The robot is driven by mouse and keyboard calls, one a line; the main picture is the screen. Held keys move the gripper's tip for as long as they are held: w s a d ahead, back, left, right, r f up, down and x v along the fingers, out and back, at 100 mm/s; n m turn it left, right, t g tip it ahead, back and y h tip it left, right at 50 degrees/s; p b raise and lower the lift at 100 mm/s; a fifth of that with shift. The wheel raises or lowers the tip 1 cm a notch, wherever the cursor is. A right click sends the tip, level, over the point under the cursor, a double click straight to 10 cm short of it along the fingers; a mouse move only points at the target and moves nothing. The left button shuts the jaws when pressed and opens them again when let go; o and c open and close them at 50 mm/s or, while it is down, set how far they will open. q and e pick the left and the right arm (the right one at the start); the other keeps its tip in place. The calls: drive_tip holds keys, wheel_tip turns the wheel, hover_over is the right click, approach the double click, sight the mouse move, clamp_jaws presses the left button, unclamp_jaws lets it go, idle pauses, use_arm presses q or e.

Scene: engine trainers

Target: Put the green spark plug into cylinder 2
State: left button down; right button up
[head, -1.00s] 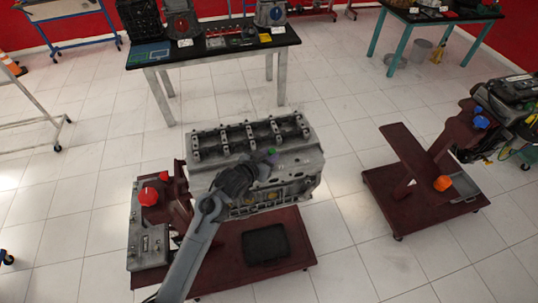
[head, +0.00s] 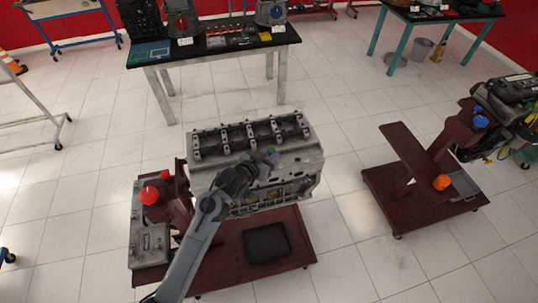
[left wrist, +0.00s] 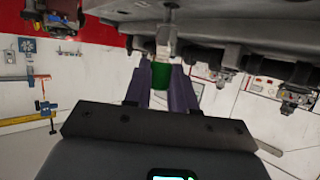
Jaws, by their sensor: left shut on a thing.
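The green spark plug (left wrist: 160,76) is upright between the two purple fingers of my left gripper (left wrist: 161,88) in the left wrist view. Its pale metal end (left wrist: 165,45) points up towards the grey engine underside, close to a metal stem there; I cannot tell whether they touch. In the head view the green plug (head: 271,152) is a tiny spot at my left gripper (head: 268,156), in front of the upper side of the grey engine block (head: 300,168). Which cylinder it faces cannot be told. My right gripper is not in view.
The engine stands over a dark red stand (head: 225,262) with a black tray (head: 266,243). A red knob (head: 149,195) is at its left. Another red stand (head: 408,152) is at the right, and a work table (head: 215,50) is behind. Open tiled floor lies between.

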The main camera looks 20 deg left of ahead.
use_arm(q)
drive_tip(key=shift+f, duration=0.2)
drive_tip(key=shift+f, duration=0.3)
drive_tip(key=shift+f, duration=0.3)
idle(0.6)
drive_tip(key=c, duration=0.8)
unclamp_jaws()
drive_tip(key=shift+c, duration=0.2)
drive_tip(key=shift+s, duration=0.15)
